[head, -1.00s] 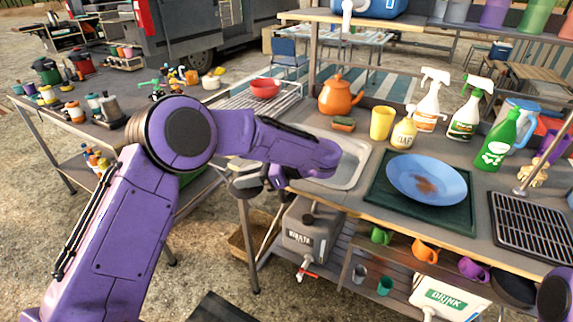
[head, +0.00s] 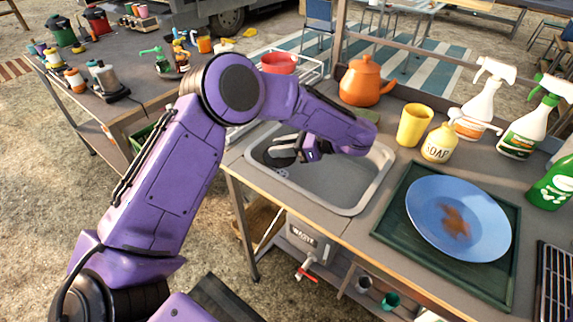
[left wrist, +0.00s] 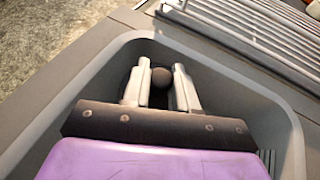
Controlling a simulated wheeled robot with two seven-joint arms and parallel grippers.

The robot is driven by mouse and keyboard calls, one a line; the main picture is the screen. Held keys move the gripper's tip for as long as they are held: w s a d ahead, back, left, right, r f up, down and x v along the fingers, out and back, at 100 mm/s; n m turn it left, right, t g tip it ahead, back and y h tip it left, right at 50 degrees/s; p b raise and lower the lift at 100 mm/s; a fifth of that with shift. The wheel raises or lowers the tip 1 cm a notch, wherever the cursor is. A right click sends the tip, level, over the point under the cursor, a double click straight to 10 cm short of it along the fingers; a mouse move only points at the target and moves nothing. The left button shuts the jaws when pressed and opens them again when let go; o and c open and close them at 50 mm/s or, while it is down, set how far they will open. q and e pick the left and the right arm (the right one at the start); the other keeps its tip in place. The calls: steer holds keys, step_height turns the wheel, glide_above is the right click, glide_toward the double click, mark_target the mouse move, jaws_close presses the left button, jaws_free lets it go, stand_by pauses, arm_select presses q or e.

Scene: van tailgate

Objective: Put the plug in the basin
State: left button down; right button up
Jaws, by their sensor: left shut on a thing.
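The grey basin (head: 345,208) is sunk in the counter. My left gripper (head: 287,149) is inside its outline, above the left end near the drain (head: 283,173). In the left wrist view my left gripper (left wrist: 160,84) is shut on the plug (left wrist: 161,77), whose dark round knob shows between the two pale fingers. The basin's walls (left wrist: 268,118) surround the fingers in that view. The rest of the plug is mostly hidden, and I cannot tell whether it touches the basin floor. My right gripper is out of view.
A slatted drying rack (left wrist: 250,45) adjoins the basin, with a red bowl (head: 280,63) on it. An orange teapot (head: 366,81), yellow cup (head: 414,125) and soap bottle (head: 439,143) stand behind and right. A blue plate (head: 458,218) lies on a green mat.

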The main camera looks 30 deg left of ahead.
mark_target(282, 174)
arm_select(q)
step_height(282, 174, down, 7)
steer(key=shift+r, duration=0.15)
steer(key=shift+f, duration=0.25)
steer(key=c, duration=0.8)
jaws_free()
steer(key=shift+r, duration=0.1)
steer(key=shift+r, duration=0.1)
